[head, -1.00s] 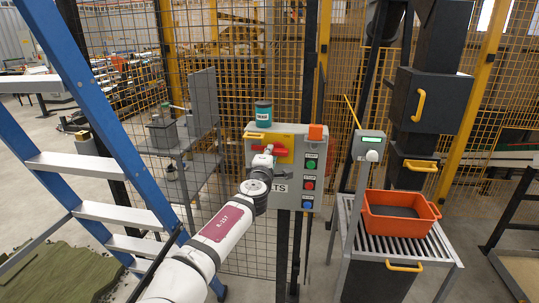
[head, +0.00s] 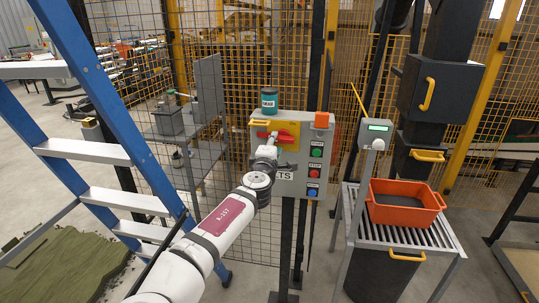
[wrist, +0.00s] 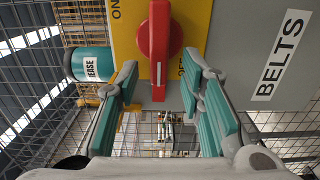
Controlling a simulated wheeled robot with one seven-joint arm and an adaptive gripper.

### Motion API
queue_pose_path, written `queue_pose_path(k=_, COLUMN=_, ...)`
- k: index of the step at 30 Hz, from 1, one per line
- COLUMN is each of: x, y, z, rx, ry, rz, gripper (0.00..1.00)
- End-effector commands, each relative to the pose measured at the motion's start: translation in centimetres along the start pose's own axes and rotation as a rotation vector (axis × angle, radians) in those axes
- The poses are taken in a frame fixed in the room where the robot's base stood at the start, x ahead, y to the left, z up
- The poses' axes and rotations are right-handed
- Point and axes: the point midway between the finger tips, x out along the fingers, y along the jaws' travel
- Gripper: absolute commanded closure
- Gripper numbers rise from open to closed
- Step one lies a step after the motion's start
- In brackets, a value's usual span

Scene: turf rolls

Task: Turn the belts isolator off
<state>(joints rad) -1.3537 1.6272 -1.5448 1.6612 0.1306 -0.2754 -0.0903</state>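The belts isolator is a red rotary handle (wrist: 160,45) on a yellow plate (wrist: 197,22), on a grey control box marked "BELTS" (wrist: 281,50). In the wrist view the handle runs up and down the picture. "ON" shows at the plate's upper left; another word by the right finger is partly hidden. In the head view the handle (head: 286,134) is partly covered by my gripper (head: 270,143). My gripper (wrist: 160,82) is open, its teal-padded fingers on either side of the handle's lower end. I cannot tell whether they touch it.
A teal can (head: 269,100) stands on top of the box, close to one finger in the wrist view. Several coloured buttons (head: 315,152) line the box's right side. A blue ladder (head: 110,100) stands left of my arm. An orange crate (head: 403,218) sits on rollers at right.

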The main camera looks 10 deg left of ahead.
Motion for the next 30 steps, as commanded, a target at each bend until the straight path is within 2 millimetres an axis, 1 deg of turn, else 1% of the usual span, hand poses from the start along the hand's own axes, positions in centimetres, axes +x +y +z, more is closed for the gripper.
queue_pose_path(k=1, x=-1.1, y=0.0, z=-0.2, rx=0.001, ry=0.002, rz=0.000, gripper=0.65)
queue_pose_path(k=6, x=-4.7, y=0.1, z=-0.2, rx=0.000, ry=0.003, rz=0.000, gripper=0.65)
queue_pose_path(k=9, x=-6.6, y=0.0, z=-0.1, rx=0.000, ry=0.003, rz=0.000, gripper=0.65)
queue_pose_path(k=13, x=-8.4, y=0.0, z=-0.1, rx=-0.001, ry=0.003, rz=0.000, gripper=0.65)
queue_pose_path(k=16, x=-9.3, y=0.0, z=-0.1, rx=-0.001, ry=0.003, rz=0.000, gripper=0.65)
queue_pose_path(k=19, x=-9.7, y=0.0, z=-0.1, rx=-0.001, ry=0.002, rz=0.000, gripper=0.65)
queue_pose_path(k=28, x=-9.8, y=0.0, z=-0.1, rx=-0.001, ry=0.002, rz=0.000, gripper=0.65)
queue_pose_path(k=30, x=-9.7, y=-0.1, z=0.4, rx=0.005, ry=-0.008, rz=-0.005, gripper=0.65)
